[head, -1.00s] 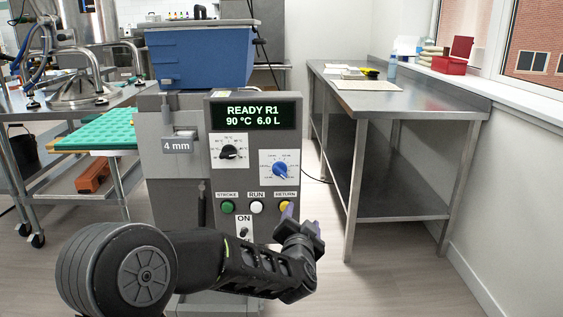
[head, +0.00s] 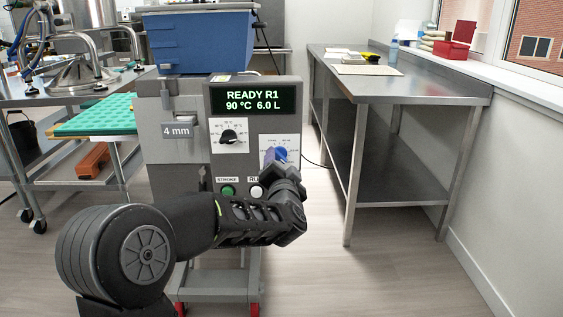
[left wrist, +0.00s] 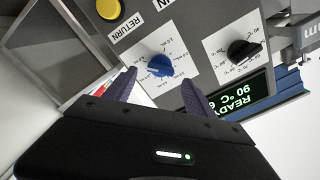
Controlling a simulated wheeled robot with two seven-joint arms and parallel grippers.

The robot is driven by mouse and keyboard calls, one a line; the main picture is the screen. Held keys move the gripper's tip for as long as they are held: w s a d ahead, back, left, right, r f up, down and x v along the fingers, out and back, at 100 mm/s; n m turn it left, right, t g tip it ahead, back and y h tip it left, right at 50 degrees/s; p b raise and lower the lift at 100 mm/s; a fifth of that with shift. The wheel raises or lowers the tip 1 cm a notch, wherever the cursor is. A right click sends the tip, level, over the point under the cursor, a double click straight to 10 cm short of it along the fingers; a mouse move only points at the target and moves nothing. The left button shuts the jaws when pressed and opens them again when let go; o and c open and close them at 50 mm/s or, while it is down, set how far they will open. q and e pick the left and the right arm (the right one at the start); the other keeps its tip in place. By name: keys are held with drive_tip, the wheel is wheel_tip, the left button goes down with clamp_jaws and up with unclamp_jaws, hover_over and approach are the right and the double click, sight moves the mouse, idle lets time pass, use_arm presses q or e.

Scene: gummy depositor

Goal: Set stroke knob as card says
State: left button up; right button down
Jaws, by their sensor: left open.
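The depositor's control panel (head: 205,160) shows a black knob (head: 228,137) on a white dial and a blue knob (head: 282,153) on a second dial below right. My left gripper (head: 272,161) is raised in front of the blue knob and partly covers it. In the left wrist view the open jaws (left wrist: 160,88) are empty, and the blue knob (left wrist: 159,66) shows just beyond and between the fingertips. I cannot tell whether they touch it. The black knob also shows there (left wrist: 243,51). No card can be made out. My right gripper is out of view.
The display (head: 253,99) reads READY R1, 90 °C, 6.0 L. A green button (head: 227,190) and a white one (head: 256,191) sit below the dials; the yellow RETURN button (left wrist: 108,9) is close by. A steel table (head: 400,88) stands at right.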

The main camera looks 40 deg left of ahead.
sight(281, 157)
use_arm(q)
drive_tip(key=shift+x, duration=1.55)
drive_tip(key=shift+c, duration=0.4)
drive_tip(key=c, duration=1.3)
